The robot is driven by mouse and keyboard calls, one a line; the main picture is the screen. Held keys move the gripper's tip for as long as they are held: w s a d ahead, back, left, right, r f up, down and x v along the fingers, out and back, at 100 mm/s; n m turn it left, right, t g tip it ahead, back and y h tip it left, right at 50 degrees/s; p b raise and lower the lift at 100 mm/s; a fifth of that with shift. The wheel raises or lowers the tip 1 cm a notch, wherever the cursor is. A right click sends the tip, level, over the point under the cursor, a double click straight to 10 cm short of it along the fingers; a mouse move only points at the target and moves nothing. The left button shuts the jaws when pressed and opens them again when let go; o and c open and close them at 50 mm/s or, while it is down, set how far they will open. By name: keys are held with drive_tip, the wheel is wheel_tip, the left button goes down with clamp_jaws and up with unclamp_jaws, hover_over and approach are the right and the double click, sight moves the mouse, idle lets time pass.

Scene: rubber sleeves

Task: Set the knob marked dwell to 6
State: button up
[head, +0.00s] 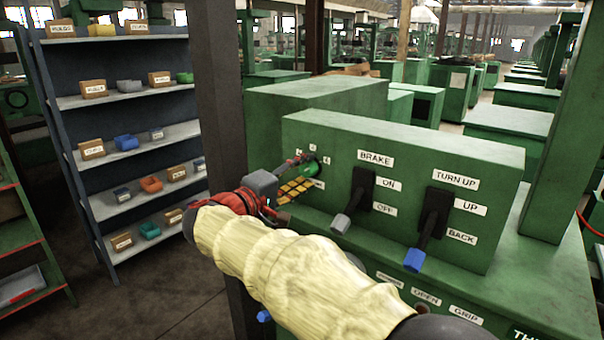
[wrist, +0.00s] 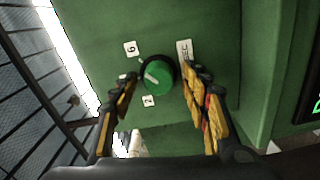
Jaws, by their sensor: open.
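A round green knob (wrist: 158,80) with a dark rim sits on a green panel in the wrist view. A pale mark on it points toward the upper left, and I cannot tell its exact setting. A white plate marked 6 (wrist: 130,48) is at its upper left and one that looks like 2 (wrist: 149,101) is below left. A larger name plate (wrist: 184,50), not fully readable, is at the upper right. My gripper (wrist: 161,78) is open, its yellow-padded fingers on either side of the knob; contact cannot be told. The knob (head: 311,168) is partly hidden by my gripper (head: 307,172) in the head view.
On the same green machine box (head: 420,140), the brake lever (head: 354,203) and turn-up lever (head: 428,230) stand to the right of the knob. A dark post (head: 218,100) and a shelf with small bins (head: 130,101) are to the left.

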drive_tip(key=shift+s+a, duration=0.1)
drive_tip(key=v, duration=1.1)
drive_tip(key=shift+s+a, duration=0.25)
drive_tip(key=shift+s, duration=0.05)
